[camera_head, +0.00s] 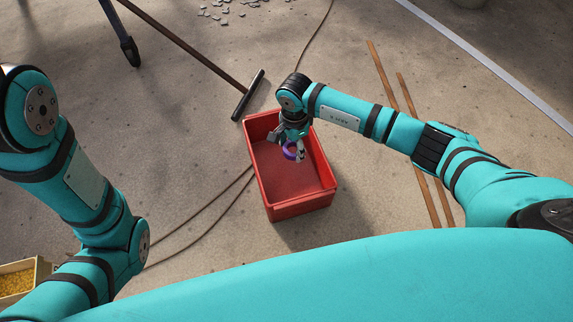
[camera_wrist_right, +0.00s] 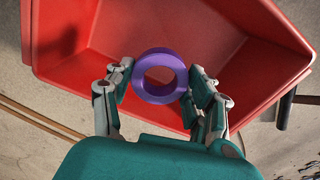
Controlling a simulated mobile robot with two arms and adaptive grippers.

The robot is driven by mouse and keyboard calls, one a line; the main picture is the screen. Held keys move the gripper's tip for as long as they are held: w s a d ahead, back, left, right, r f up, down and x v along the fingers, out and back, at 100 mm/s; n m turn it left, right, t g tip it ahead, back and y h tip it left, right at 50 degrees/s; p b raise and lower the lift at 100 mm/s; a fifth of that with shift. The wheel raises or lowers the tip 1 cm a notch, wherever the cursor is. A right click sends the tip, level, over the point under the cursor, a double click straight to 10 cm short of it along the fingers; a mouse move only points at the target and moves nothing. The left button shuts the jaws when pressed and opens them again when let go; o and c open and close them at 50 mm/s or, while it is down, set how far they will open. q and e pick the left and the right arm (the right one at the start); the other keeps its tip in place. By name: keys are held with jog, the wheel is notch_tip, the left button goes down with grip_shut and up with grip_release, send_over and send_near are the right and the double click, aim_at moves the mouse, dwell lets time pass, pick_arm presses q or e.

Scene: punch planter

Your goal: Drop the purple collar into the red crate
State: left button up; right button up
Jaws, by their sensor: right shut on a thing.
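The purple collar (camera_head: 290,150) is a thick ring, held between the fingers of my right gripper (camera_head: 294,146) over the red crate. In the right wrist view the collar (camera_wrist_right: 160,76) sits between the two fingertips of my right gripper (camera_wrist_right: 160,82), with the red crate (camera_wrist_right: 240,65) beyond it. The red crate (camera_head: 304,206) stands on the floor, open at the top, and its visible floor is bare. The gripper and collar hide part of its far end. My left arm shows at the left, but its gripper is not in view.
A broom or squeegee (camera_head: 247,95) lies just beyond the crate. Two thin rods (camera_head: 405,105) lie to the right, under my right arm. A cable (camera_head: 205,203) runs beside the crate. A wooden box with yellow grains (camera_head: 18,282) is at the lower left.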

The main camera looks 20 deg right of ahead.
jog(key=o, duration=1.5)
jog(key=shift+o, duration=0.2)
notch_tip(320, 180, up, 12)
